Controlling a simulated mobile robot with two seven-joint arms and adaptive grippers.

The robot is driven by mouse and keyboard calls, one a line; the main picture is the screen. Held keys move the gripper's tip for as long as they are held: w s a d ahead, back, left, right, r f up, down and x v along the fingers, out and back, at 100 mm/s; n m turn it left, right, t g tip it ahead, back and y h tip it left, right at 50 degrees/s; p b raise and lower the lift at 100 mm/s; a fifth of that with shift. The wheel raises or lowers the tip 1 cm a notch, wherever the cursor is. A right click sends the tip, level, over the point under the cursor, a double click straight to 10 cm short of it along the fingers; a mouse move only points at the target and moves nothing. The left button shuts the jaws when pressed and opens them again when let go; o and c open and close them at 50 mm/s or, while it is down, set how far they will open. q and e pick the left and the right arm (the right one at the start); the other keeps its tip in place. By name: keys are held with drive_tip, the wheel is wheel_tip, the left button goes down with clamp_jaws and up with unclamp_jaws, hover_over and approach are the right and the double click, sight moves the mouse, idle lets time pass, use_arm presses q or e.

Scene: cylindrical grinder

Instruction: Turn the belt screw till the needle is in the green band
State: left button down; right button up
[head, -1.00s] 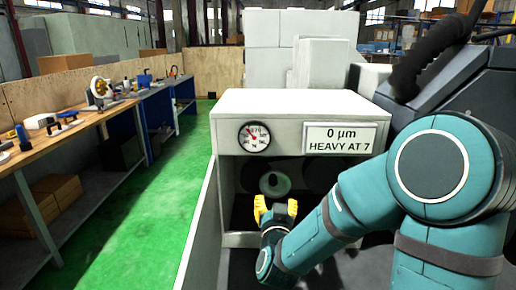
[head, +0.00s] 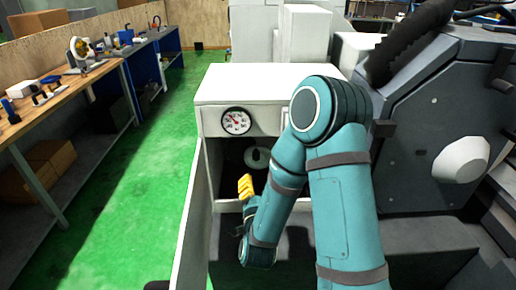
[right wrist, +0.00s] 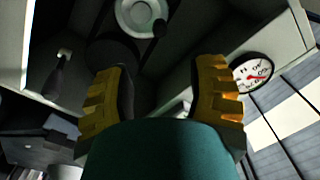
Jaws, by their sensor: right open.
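A round dial gauge (head: 236,121) is on the front of the pale machine housing (head: 270,82). Its red needle points up and left; I cannot make out a green band. It also shows in the right wrist view (right wrist: 253,72). Inside the dark opening below is a pale round wheel (head: 257,157), seen in the wrist view (right wrist: 136,14) with a small dark knob at its edge. I cannot tell whether this is the belt screw. My right gripper (head: 246,187) is open and empty, with yellow fingers at the opening, apart from the wheel. It fills the wrist view (right wrist: 160,72).
A dark handle (right wrist: 56,78) hangs at the left of the opening in the wrist view. A workbench (head: 100,75) with tools runs along the left, with clear green floor (head: 145,150) beside it. A grey machine body (head: 430,130) stands on the right.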

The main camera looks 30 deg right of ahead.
sight(256, 159)
drive_tip(key=p+x, duration=0.1)
drive_tip(key=x, duration=1.2)
drive_tip(key=shift+w+d+f, duration=0.1)
drive_tip(key=shift+w, duration=0.25)
clamp_jaws()
